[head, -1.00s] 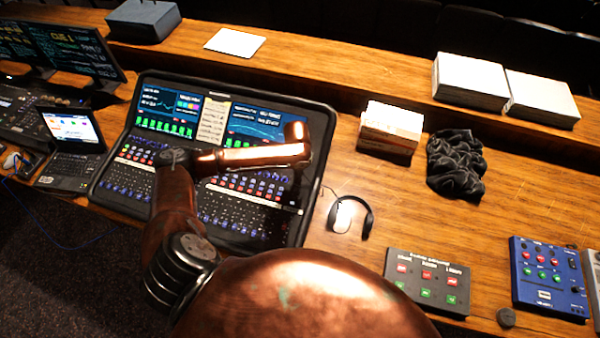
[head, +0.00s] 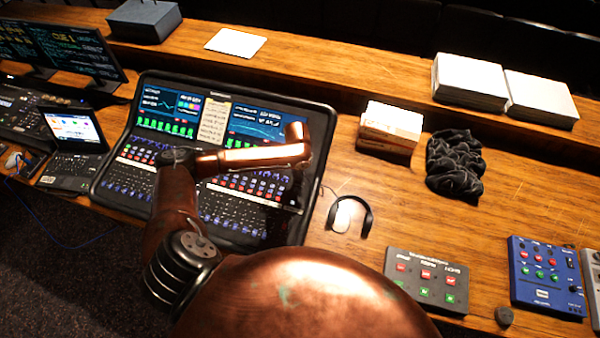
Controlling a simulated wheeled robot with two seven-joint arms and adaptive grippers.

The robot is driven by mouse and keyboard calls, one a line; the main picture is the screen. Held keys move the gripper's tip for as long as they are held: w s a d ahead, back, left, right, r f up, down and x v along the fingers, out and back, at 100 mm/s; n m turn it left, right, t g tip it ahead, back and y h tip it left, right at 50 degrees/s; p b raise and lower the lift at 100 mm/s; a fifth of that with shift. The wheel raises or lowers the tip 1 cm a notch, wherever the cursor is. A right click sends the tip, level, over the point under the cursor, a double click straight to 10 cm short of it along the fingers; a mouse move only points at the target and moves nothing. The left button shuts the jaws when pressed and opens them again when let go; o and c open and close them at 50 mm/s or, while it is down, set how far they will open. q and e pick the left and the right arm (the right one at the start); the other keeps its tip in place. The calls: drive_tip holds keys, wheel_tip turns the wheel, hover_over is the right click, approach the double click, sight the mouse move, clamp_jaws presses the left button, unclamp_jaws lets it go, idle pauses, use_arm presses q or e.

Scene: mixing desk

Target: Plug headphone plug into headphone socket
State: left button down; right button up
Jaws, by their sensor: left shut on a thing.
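My left arm reaches over the mixing desk (head: 125,185) from the left. Its dark gripper (head: 294,200) points down at the desk's right edge and is hard to make out against the black frame. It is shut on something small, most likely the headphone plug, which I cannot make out. The headphones (head: 367,218) lie on the wooden table just right of the desk. A thin cable (head: 329,189) shows between them and the gripper. I cannot make out the headphone socket. My right gripper is not in view.
A box stack (head: 390,128) and a crumpled black cloth (head: 455,165) lie to the right of the desk. A grey button box (head: 427,282) and a blue one (head: 546,275) stand near the front edge. A laptop (head: 75,135) stands left. Wood between cloth and button boxes is clear.

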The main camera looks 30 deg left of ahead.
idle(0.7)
use_arm(q)
drive_tip(key=shift+p, duration=0.55)
idle(0.7)
drive_tip(key=shift+p, duration=0.5)
drive_tip(key=shift+f, duration=0.6)
drive_tip(key=c, duration=1.9)
unclamp_jaws()
